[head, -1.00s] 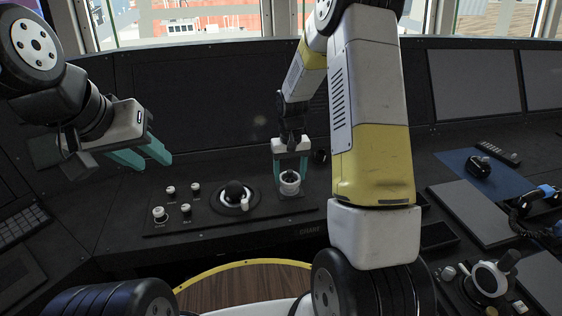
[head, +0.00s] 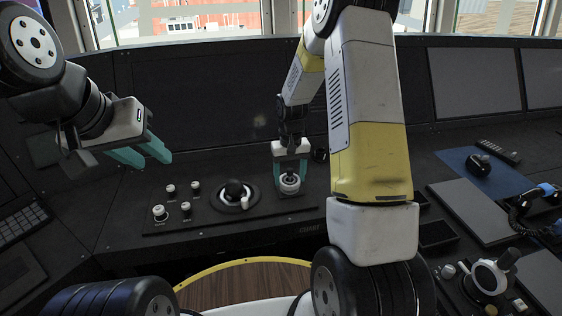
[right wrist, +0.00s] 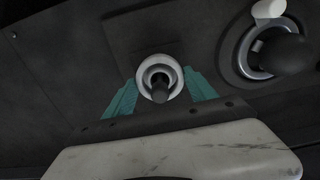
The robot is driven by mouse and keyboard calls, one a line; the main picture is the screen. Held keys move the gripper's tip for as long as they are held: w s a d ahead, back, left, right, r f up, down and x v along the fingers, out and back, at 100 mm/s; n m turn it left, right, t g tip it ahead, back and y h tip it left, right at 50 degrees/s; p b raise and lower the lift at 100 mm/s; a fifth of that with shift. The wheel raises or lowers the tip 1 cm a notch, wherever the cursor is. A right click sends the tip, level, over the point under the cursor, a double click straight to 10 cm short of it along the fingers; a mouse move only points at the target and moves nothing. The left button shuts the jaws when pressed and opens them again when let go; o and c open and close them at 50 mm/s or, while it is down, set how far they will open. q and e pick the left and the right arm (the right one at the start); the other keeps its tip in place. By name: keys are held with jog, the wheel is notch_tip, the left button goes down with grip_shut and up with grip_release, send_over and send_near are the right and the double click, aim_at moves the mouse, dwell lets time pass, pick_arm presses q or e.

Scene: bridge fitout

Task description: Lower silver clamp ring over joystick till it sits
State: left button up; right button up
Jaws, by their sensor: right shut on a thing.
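The silver clamp ring (head: 289,188) is between the teal fingers of my right gripper (head: 290,178), which is shut on it. In the right wrist view the ring (right wrist: 147,73) is around the dark joystick (right wrist: 160,88), whose top shows inside the ring's opening. The ring is low at the console panel in the head view; whether it touches the base there cannot be told. My left gripper (head: 155,160) is open and empty, in the air above the left part of the console.
A black ball lever (head: 235,189) in a round silver-rimmed base stands just left of the ring. Several small white-topped knobs (head: 171,189) are further left. A blue mat (head: 484,177) with a dark device lies at the right.

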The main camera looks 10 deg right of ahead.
jog(key=shift+f, duration=0.9)
jog(key=o, duration=1.5)
jog(key=shift+r, duration=0.1)
notch_tip(320, 180, up, 8)
jog(key=shift+f, duration=0.15)
